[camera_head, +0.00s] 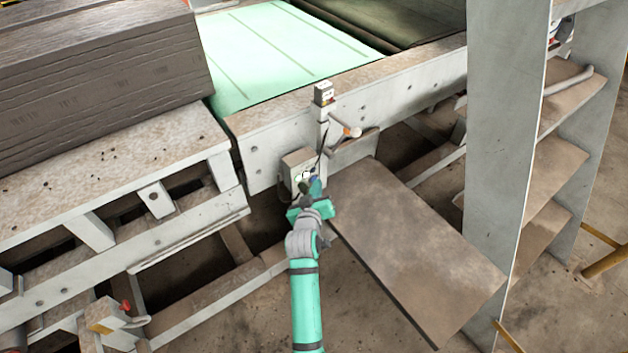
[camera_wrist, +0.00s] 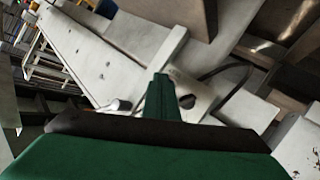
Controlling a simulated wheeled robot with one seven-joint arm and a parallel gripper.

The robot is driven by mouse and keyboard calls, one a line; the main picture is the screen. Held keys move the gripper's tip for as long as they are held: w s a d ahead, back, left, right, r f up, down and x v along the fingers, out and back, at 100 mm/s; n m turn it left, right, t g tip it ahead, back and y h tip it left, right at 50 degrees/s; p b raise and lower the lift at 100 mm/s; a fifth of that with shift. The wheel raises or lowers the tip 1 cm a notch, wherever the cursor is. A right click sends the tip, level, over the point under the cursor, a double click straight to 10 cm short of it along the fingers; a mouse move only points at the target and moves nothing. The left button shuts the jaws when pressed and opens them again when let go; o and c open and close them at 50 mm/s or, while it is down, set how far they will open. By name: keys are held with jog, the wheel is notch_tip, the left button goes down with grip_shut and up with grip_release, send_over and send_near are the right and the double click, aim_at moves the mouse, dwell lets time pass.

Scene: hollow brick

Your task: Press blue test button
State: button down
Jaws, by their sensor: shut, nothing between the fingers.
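A pale control box (camera_head: 296,160) is mounted on the side of the conveyor frame. My teal gripper (camera_head: 314,186) is in front of the lower part of its face and partly covers it. In the wrist view my shut gripper (camera_wrist: 161,82) has its narrow green fingers together and nothing between them. Its tip overlaps the pale box face, beside a dark round fitting (camera_wrist: 188,101). I cannot make out the blue test button for certain in either view, and I cannot tell whether the fingertips touch the box.
A post with a small labelled unit (camera_head: 323,94) and a pale-knobbed lever (camera_head: 352,132) rises beside the box. A brown sloping panel (camera_head: 410,245) lies to the right, and a grey upright (camera_head: 507,130) stands beyond it. Conveyor frames (camera_head: 120,250) fill the left.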

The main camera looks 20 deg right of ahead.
dwell(0.6)
jog(key=shift+s+d, duration=0.3)
jog(key=shift+s, duration=0.35)
jog(key=shift+s+d, duration=0.3)
jog(key=shift+s, duration=0.5)
jog(key=shift+s+d, duration=0.25)
jog(key=shift+s, duration=0.5)
jog(key=shift+s+d, duration=0.3)
jog(key=shift+s, duration=0.5)
